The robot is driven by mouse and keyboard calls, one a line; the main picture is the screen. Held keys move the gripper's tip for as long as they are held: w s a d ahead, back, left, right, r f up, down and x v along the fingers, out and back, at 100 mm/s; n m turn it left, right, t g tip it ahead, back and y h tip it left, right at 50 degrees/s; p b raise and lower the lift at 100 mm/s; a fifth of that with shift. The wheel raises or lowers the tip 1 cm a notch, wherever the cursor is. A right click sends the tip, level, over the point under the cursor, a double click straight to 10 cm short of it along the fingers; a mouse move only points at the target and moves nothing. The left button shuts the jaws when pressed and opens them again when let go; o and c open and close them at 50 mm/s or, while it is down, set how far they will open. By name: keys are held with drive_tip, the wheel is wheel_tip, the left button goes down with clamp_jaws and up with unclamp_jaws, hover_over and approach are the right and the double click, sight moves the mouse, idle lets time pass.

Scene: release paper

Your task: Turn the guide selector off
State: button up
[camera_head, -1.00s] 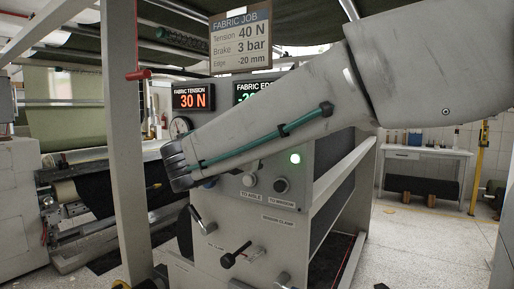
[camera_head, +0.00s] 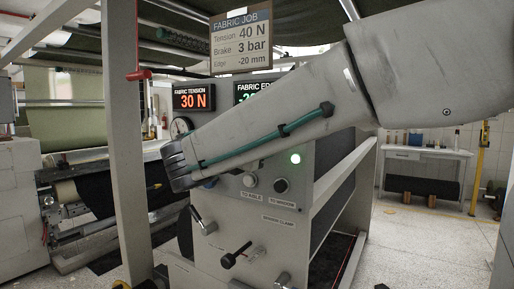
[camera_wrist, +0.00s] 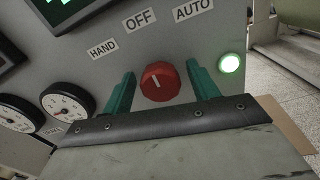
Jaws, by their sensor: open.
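The guide selector (camera_wrist: 160,82) is a red round knob on the grey panel, in the middle of the wrist view. Labels HAND (camera_wrist: 103,48), OFF (camera_wrist: 139,18) and AUTO (camera_wrist: 192,9) stand around it. Its short white mark points up and slightly left, roughly toward OFF. My gripper (camera_wrist: 161,68) is open, with one teal finger on each side of the knob. I see small gaps beside the knob; contact cannot be told. In the head view my gripper (camera_head: 178,166) is at the panel's left part, and the knob is hidden there.
A lit green lamp (camera_wrist: 231,63) is right of the knob; two white gauges (camera_wrist: 65,101) are at left. In the head view, lower panel controls include a black-knobbed lever (camera_head: 229,260) and a white button (camera_head: 249,180). A grey post (camera_head: 122,150) stands left of my gripper.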

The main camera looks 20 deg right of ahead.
drive_tip(key=v, duration=0.7)
drive_tip(key=shift+s+a, duration=0.25)
drive_tip(key=shift+a, duration=0.05)
